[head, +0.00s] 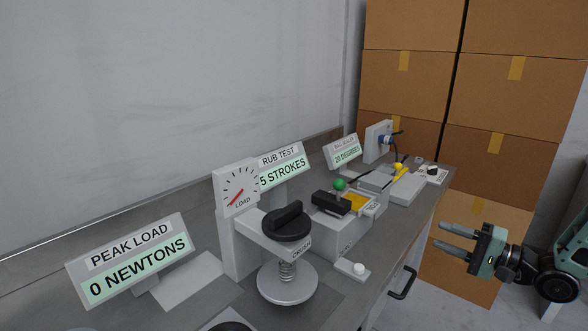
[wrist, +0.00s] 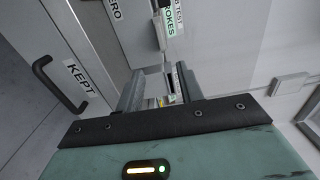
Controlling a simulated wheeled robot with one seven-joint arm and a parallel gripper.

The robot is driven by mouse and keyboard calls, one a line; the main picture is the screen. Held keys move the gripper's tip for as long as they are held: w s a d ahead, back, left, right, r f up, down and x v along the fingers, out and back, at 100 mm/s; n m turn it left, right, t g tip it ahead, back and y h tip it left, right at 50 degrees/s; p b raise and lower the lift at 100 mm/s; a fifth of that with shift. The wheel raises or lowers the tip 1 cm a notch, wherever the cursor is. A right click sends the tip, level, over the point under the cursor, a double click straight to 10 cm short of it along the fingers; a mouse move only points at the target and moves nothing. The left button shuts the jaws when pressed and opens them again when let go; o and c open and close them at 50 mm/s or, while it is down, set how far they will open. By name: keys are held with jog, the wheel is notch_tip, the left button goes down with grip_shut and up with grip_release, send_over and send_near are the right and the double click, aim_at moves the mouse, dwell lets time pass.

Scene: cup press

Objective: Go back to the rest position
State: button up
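My gripper (head: 440,235) is at the right in the head view, in front of the bench's right end and clear of it. Its two grey fingers point left, lie apart and hold nothing. In the wrist view my gripper (wrist: 160,84) also shows a gap between its fingers, with small bench items far beyond it. The cup press (head: 285,240), with a black knob, spring and round plate, stands on the bench with its load dial (head: 239,188). Its peak load sign (head: 132,262) reads 0 newtons. No cup shows on the plate.
The grey bench (head: 190,305) also bears a rub test sign (head: 281,167), a green-knobbed device (head: 340,185) and a seal tester (head: 384,140). A black drawer handle (head: 403,284) sticks out in front; a handle (wrist: 58,84) shows in the wrist view. Cardboard boxes (head: 410,85) are stacked behind.

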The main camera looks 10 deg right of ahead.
jog(key=w+a+n+g+h, duration=0.3)
jog(key=a+n, duration=0.2)
jog(key=a, duration=0.4)
jog(key=w+a+n+g+h, duration=0.2)
jog(key=a+n+g+h, duration=0.15)
jog(key=a, duration=0.55)
jog(key=s+a+r+n+g+h, duration=0.1)
jog(key=s+a+r+n+g, duration=0.1)
jog(key=s, duration=0.7)
jog(key=s+a+r+n+g+h, duration=0.1)
jog(key=s+a+r+n+g, duration=0.1)
jog(key=s+a, duration=0.5)
jog(key=s+a+r+n+g+h, duration=0.2)
jog(key=s+a+n, duration=0.3)
jog(key=s, duration=0.7)
jog(key=shift+s+r+g, duration=0.15)
jog(key=shift+r+g, duration=0.15)
jog(key=shift+g, duration=0.55)
jog(key=shift+d+n, duration=0.1)
jog(key=shift+n, duration=0.15)
